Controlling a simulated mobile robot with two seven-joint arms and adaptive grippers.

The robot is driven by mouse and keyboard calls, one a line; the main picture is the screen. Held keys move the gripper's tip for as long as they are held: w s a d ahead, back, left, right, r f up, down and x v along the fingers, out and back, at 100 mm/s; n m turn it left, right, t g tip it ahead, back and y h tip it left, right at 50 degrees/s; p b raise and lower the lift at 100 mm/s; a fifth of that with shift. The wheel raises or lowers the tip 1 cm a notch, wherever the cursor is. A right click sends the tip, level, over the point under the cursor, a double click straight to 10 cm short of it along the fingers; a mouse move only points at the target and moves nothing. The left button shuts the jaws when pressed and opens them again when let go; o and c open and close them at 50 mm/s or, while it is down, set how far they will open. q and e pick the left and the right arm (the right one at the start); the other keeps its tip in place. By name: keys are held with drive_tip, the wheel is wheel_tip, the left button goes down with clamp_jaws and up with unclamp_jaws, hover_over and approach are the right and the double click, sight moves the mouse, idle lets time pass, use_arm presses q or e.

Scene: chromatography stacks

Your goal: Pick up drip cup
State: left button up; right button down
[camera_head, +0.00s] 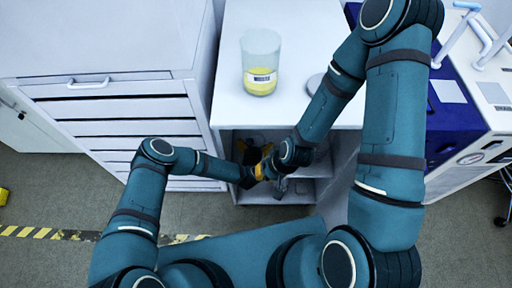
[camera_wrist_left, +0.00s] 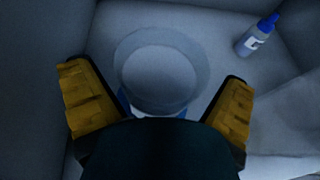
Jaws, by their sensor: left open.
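A round, translucent cup (camera_wrist_left: 160,72), which looks like the drip cup, stands in the left wrist view on a pale shelf floor, seen from above. My left gripper (camera_wrist_left: 155,78) is open, with its yellow fingers on either side of the cup and visible gaps between them and its wall. The gripper body hides the cup's near side. In the head view my left gripper (camera_head: 254,158) reaches into the cabinet opening below the white top; I cannot make out the cup there. My right gripper (camera_head: 280,186) is just below and right of it, its fingers too small to read.
Shelf walls close in at the left and back. A clear beaker with yellow liquid (camera_head: 261,62) stands on the white top (camera_head: 290,25). A drawer cabinet (camera_head: 120,115) is at left.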

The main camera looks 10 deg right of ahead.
use_arm(q)
drive_tip(key=shift+w+d+f, duration=0.15)
drive_tip(key=shift+w+f, duration=0.05)
drive_tip(key=shift+w, duration=0.25)
drive_tip(key=c, duration=1.2)
drive_tip(key=shift+r, duration=0.2)
